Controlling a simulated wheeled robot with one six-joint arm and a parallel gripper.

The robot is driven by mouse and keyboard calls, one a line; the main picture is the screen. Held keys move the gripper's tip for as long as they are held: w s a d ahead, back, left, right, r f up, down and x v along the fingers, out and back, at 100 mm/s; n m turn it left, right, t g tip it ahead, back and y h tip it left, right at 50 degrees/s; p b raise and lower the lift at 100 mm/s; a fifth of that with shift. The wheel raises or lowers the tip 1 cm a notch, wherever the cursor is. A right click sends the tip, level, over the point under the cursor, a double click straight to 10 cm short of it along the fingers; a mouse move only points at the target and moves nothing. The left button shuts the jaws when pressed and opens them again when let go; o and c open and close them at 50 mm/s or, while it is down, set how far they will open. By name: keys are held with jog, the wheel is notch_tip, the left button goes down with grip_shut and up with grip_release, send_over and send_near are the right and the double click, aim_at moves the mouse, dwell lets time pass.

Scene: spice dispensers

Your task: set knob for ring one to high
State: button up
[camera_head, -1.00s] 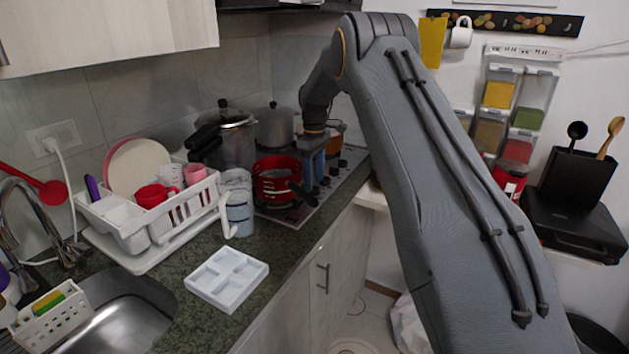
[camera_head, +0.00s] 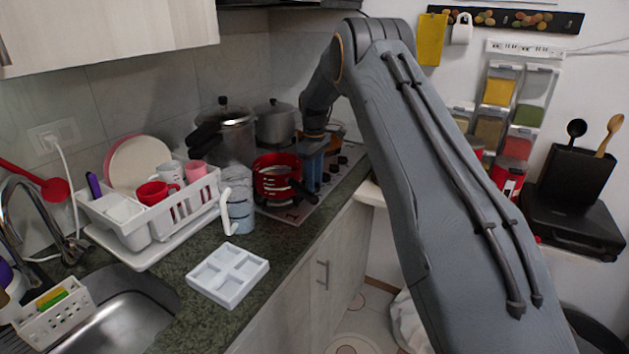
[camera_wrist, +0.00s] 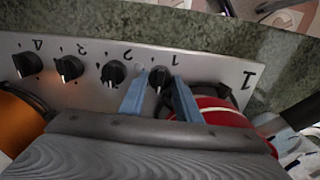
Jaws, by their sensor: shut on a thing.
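In the wrist view, a row of black knobs sits on the silver stove panel (camera_wrist: 90,93), with numbers that appear upside down. The knob marked 1 (camera_wrist: 160,79) is at the right end of the row. My gripper (camera_wrist: 159,82) has its two blue fingers on either side of this knob and is shut on it. The knob's exact angle is hard to read. In the head view, my gripper (camera_head: 313,168) reaches down at the stove's front edge, and the knob it holds is hidden.
A red pot (camera_head: 277,172) stands close beside my gripper; its red side also shows in the wrist view (camera_wrist: 222,117). An orange pot (camera_wrist: 16,122) is at the left. Steel pots (camera_head: 275,124) stand behind. The green counter (camera_head: 255,238) borders the stove.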

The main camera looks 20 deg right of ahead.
jog(key=m+b, duration=0.3)
jog(key=m, duration=0.1)
jog(key=shift+m+b, duration=0.85)
jog(key=shift+m, duration=1.15)
jog(key=o, duration=1.1)
jog(key=shift+c, duration=0.2)
